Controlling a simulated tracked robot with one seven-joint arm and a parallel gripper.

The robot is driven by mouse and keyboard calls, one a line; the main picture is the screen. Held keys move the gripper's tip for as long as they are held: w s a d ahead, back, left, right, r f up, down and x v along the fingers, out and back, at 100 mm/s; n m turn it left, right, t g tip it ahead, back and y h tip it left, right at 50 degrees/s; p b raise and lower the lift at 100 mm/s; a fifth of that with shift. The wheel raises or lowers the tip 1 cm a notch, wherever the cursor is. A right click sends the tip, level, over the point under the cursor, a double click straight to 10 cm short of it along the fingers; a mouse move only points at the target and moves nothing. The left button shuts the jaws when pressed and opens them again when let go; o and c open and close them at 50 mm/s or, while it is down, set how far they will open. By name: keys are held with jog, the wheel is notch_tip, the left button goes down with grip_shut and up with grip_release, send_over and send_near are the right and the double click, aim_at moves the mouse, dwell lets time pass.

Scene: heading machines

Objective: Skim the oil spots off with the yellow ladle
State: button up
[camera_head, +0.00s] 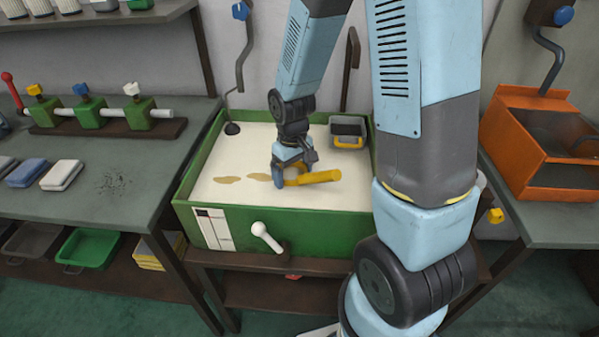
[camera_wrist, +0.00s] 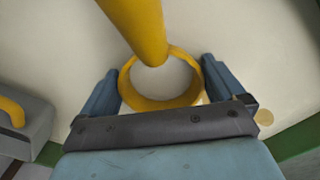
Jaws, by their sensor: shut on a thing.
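The green tub (camera_head: 300,228) holds a pale, cream-coloured surface. The yellow ladle (camera_head: 322,177) lies low over that surface, its handle pointing right in the head view. My gripper (camera_head: 283,181) points down and is shut on the ladle. In the wrist view the fingers of my gripper (camera_wrist: 161,92) flank the ladle's round yellow cup (camera_wrist: 135,97), and the handle runs up out of frame. Two brownish oil spots (camera_head: 227,180) and (camera_head: 258,177) show left of my gripper. One spot (camera_wrist: 266,117) shows beside the right finger in the wrist view. I cannot tell whether the cup touches the surface.
A grey box with a yellow handle (camera_head: 348,131) sits at the tub's back right corner. A white-knobbed lever (camera_head: 266,236) sticks out from the tub's front. A workbench (camera_head: 110,195) stands left, and an orange machine (camera_head: 520,150) stands right.

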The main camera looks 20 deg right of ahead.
jog(key=shift+w+a, duration=1.75)
jog(key=shift+a, duration=3.15)
jog(key=shift+w+a, duration=1.75)
jog(key=shift+a, duration=3.1)
notch_tip(320, 180, up, 12)
jog(key=shift+d, duration=0.1)
